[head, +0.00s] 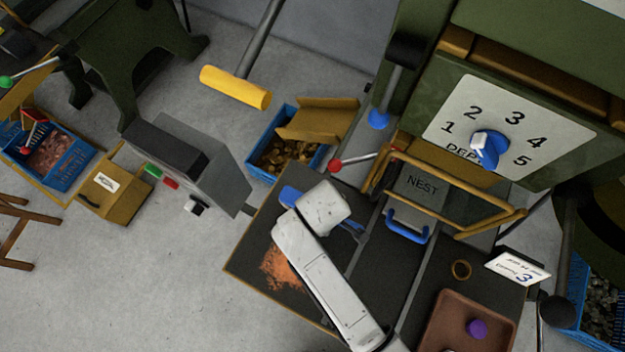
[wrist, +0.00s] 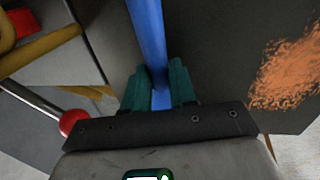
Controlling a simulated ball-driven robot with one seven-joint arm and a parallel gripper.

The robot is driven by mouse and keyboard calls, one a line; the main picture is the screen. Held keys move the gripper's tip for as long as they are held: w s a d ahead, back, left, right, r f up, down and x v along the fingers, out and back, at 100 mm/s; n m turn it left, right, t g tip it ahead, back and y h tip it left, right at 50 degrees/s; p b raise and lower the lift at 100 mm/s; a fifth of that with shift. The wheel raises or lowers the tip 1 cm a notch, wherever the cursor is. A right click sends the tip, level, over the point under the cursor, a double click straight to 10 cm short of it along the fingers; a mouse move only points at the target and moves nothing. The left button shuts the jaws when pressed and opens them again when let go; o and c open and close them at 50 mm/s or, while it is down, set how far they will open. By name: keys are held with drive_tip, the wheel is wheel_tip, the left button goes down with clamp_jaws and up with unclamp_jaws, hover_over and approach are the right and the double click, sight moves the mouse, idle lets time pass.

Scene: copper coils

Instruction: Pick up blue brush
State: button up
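The blue brush (head: 290,196) lies over the dark bench top, with parts of it showing on both sides of my white gripper body (head: 322,208). The gripper body hides its middle. In the wrist view its blue handle (wrist: 148,35) runs from the top edge down between the two teal fingers of my gripper (wrist: 160,84). The fingers sit close against both sides of the handle, with no clear gap. The head view hides the fingers. I cannot tell whether the brush is lifted off the bench.
Orange dust (head: 280,268) lies on the bench left of my arm. A red-knobbed lever (head: 336,165) and yellow guard frame (head: 460,190) stand close behind. A brown tray (head: 450,315) with a purple knob is at right. A blue bin (head: 262,160) stands beyond the bench.

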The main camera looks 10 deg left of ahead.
clamp_jaws()
drive_tip(key=shift+r, duration=0.15)
drive_tip(key=shift+r, duration=0.3)
wheel_tip(320, 180, up, 3)
drive_tip(key=shift+s+f, duration=0.1)
drive_tip(key=shift+f, duration=0.1)
drive_tip(key=s+a+r+b, duration=0.1)
drive_tip(key=s+a+r, duration=0.2)
drive_tip(key=s+r, duration=0.6)
drive_tip(key=shift+s+r, duration=0.25)
drive_tip(key=shift+s, duration=2)
